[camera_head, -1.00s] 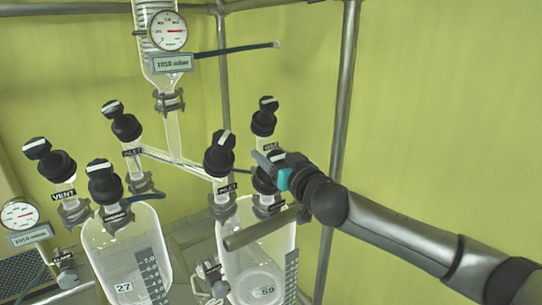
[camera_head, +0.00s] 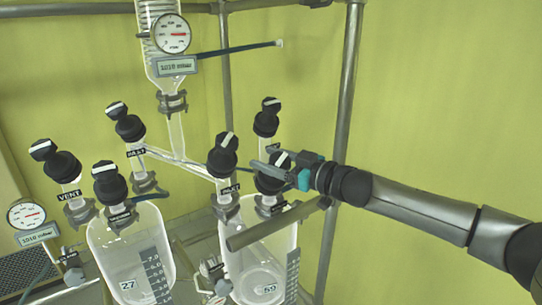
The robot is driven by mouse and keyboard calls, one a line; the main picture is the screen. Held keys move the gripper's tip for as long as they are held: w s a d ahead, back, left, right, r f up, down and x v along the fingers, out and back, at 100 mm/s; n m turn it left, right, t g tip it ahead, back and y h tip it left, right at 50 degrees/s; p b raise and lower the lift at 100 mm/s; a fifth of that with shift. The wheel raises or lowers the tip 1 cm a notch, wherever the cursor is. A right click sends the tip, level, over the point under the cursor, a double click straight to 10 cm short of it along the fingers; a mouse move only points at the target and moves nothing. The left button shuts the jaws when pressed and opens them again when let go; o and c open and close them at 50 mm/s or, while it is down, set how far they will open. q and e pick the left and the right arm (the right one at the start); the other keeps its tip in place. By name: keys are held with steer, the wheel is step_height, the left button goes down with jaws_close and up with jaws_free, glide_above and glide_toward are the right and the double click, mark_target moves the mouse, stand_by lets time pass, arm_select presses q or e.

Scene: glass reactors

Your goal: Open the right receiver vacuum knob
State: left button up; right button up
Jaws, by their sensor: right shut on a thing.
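The right receiver vessel (camera_head: 262,262), marked 59, is clear glass with black knobs on top. My right gripper (camera_head: 270,167) reaches in from the right and is shut on the vacuum knob (camera_head: 272,183), the lower right one of this vessel. The knob is black with a white mark on top, which shows beside the fingers. The fingers hide part of the knob's cap, and its label is too small to read surely. My left gripper is not in view.
Other black knobs stand close by: one behind (camera_head: 266,122) and the inlet knob (camera_head: 222,158) to the left. The left vessel (camera_head: 130,255), marked 27, stands further left. A metal bar (camera_head: 272,226) crosses below my gripper. An upright pole (camera_head: 343,120) stands behind my arm. The right side is open.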

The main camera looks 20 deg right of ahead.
steer(key=n+g+y, duration=0.1)
steer(key=n+g, duration=0.1)
steer(key=n+g+y, duration=0.1)
steer(key=n+g, duration=0.1)
steer(key=n+g+y, duration=0.1)
steer(key=n+g, duration=0.1)
steer(key=n, duration=0.1)
steer(key=shift+s+a+f, duration=0.15)
steer(key=shift+s+a, duration=0.2)
steer(key=n+g, duration=0.1)
steer(key=n+g+b, duration=0.1)
steer(key=shift+s+a+f+n+g+y, duration=0.1)
steer(key=shift+s+f+n+g+y, duration=0.05)
steer(key=shift+s+n+g+y, duration=0.2)
steer(key=shift+s+a+f+n+g+b, duration=0.1)
steer(key=shift+s+n+g+b, duration=0.05)
steer(key=shift+n+g+b, duration=0.75)
steer(key=shift+s+n+g, duration=0.1)
steer(key=shift+n+g, duration=0.35)
steer(key=o, duration=1.4)
